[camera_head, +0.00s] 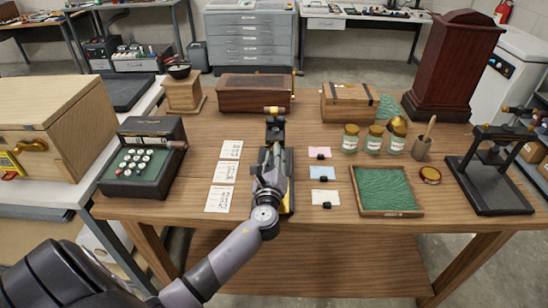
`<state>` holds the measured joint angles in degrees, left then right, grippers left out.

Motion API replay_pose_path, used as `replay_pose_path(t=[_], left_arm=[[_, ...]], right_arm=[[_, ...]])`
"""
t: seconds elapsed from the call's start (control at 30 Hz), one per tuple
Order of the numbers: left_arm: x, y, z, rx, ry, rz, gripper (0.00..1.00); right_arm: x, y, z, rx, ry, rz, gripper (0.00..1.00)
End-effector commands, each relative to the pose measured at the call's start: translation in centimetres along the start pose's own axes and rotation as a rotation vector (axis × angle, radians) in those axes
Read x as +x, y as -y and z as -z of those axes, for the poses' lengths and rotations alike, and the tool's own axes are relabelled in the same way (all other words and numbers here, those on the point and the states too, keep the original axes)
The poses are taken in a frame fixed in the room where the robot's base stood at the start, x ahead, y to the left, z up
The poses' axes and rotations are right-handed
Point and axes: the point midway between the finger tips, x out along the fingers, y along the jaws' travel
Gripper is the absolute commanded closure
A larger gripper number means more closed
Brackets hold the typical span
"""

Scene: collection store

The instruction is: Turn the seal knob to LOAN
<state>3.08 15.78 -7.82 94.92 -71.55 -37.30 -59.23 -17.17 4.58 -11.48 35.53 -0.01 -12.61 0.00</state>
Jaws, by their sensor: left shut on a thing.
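I cannot read the knob's setting or any LOAN mark. My right gripper is not in view.
Left of the device lie several white printed cards (225,172) and a dark keyed machine (145,160). To the right are small coloured cards (322,172), a green-lined tray (388,211), glass jars (374,140) and a black stand (490,185). A wooden box (255,98) stands behind.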

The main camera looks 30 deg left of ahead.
Motion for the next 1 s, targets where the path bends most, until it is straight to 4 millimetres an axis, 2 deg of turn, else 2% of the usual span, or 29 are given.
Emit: replay_pose_path(t=[0.17,0.2,0.47,0.8,0.87,1.0], left_arm=[[0.0,0.0,0.1,0.000,-0.002,0.000,1.00],[0.0,0.0,0.1,0.001,-0.002,0.000,0.78],[0.0,0.0,0.1,0.001,-0.001,0.000,0.60],[-0.2,0.0,0.1,0.002,-0.001,0.000,0.60],[-0.7,0.0,0.1,0.002,-0.002,0.000,0.60],[-3.0,-0.1,0.2,0.001,-0.005,0.000,0.60]], right_arm=[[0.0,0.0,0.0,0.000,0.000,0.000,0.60],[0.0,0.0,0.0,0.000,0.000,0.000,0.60],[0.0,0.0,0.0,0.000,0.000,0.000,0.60],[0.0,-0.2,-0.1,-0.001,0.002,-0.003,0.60],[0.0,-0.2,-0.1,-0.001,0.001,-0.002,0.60],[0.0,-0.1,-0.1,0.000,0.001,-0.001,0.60]])
